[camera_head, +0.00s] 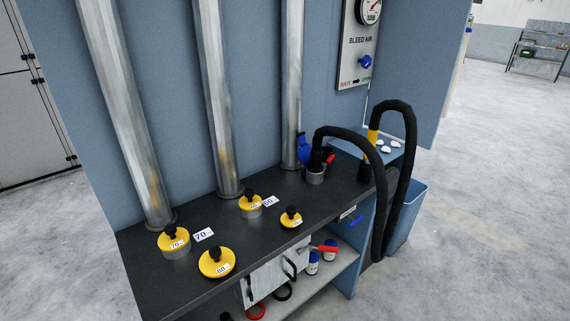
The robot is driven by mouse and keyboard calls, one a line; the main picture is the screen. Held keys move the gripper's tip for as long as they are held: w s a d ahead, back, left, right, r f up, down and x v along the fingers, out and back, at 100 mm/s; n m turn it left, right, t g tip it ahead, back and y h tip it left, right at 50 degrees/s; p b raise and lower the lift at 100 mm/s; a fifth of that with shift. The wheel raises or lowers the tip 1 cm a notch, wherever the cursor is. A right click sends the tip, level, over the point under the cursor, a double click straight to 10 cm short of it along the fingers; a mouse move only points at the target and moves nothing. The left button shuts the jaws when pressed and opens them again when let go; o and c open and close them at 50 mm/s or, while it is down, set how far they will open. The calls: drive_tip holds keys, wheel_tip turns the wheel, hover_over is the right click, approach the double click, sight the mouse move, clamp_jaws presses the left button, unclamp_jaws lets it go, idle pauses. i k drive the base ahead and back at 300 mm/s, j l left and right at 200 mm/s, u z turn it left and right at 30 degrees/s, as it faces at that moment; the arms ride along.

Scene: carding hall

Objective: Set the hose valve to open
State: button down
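A black hose (345,132) rises from a grey collar (315,177) at the bench's right end, arches over and hangs in a loop beyond the bench edge. Beside the collar are a small red handle (330,159) and a blue fitting (304,148) at the foot of the right pipe. Which part is the hose valve, and its setting, I cannot tell for sure. My gripper is not in view.
Several yellow caps with black knobs, one here (217,263), stand on the dark bench top (150,270). Three steel pipes, one here (219,100), rise behind. A lower shelf (335,268) holds small bottles and rings. A blue bin (408,215) stands right; floor beyond is clear.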

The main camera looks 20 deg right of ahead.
sight(354, 222)
drive_tip(key=i+l+z, duration=0.2)
drive_tip(key=i+l, duration=0.15)
drive_tip(key=i+l+z, duration=0.25)
drive_tip(key=i, duration=0.2)
